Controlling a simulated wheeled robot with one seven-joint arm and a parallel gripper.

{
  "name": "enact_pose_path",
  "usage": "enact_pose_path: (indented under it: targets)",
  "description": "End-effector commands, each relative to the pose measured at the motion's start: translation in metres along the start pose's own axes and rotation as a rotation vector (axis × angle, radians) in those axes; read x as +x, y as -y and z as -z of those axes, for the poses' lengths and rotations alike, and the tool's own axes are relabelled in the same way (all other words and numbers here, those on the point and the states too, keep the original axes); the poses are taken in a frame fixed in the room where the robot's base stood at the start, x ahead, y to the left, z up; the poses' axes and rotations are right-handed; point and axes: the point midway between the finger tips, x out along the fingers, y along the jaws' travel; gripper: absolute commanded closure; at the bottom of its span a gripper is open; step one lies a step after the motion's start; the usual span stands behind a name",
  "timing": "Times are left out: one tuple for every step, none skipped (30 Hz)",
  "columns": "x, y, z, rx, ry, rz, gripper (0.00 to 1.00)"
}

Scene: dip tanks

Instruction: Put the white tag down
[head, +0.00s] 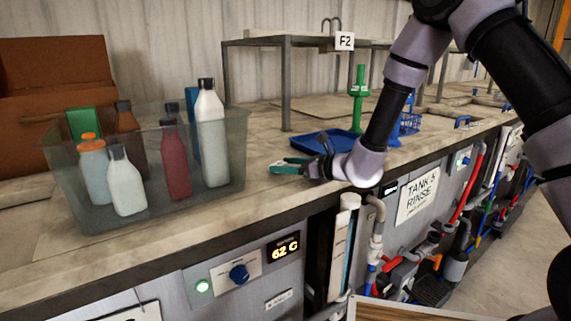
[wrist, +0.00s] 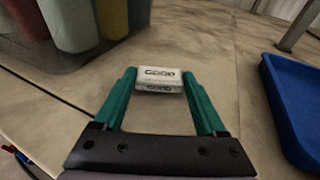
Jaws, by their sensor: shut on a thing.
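The white tag (wrist: 159,78) shows in the wrist view, a small white block with the dark word "GOOD" on it. It sits between the tips of my gripper (wrist: 158,84), whose two green fingers are shut on it from both sides. In the head view my gripper (head: 289,165) is low over the bench top, between the clear bin and the blue tray. The tag cannot be made out in the head view. I cannot tell whether the tag touches the bench.
A clear bin (head: 215,165) of several bottles stands left of my gripper. A blue tray (head: 318,138) lies to the right, with a green stand (head: 359,95) behind it. A metal rack (head: 285,90) stands further back. Bare bench top lies around my gripper.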

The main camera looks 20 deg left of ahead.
Motion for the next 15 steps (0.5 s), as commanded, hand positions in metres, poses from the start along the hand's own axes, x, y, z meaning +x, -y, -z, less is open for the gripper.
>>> enact_pose_path:
  targets:
    - [0.0004,0.0000,0.0016,0.000,0.000,0.000,1.00]
    - [0.0006,0.0000,0.0024,0.000,0.000,0.000,1.00]
    - [0.0008,0.0000,0.0035,0.000,0.000,0.000,1.00]
    - [0.0009,0.0000,0.0041,0.000,0.001,0.000,1.00]
    - [0.0009,0.0000,0.0044,-0.001,0.001,0.000,1.00]
    - [0.0009,0.0000,0.0044,-0.001,0.000,0.000,1.00]
    - [0.0009,-0.0001,0.0046,-0.001,0.000,0.000,1.00]
    - [0.0008,-0.0001,0.0048,-0.001,-0.001,0.000,0.15]
    - [0.0008,-0.0002,0.0051,-0.001,-0.001,0.000,0.00]
    - [0.0008,-0.0002,0.0053,-0.001,-0.002,0.000,0.00]
    - [0.0007,-0.0003,0.0055,-0.001,-0.002,0.000,0.00]
    - [0.0007,-0.0003,0.0058,0.000,-0.003,-0.001,0.00]
    - [0.0007,-0.0004,0.0060,0.000,-0.003,-0.001,0.00]
    - [0.0006,-0.0004,0.0062,0.000,-0.003,-0.001,0.00]
    - [0.0006,-0.0005,0.0063,0.000,-0.004,-0.001,0.00]
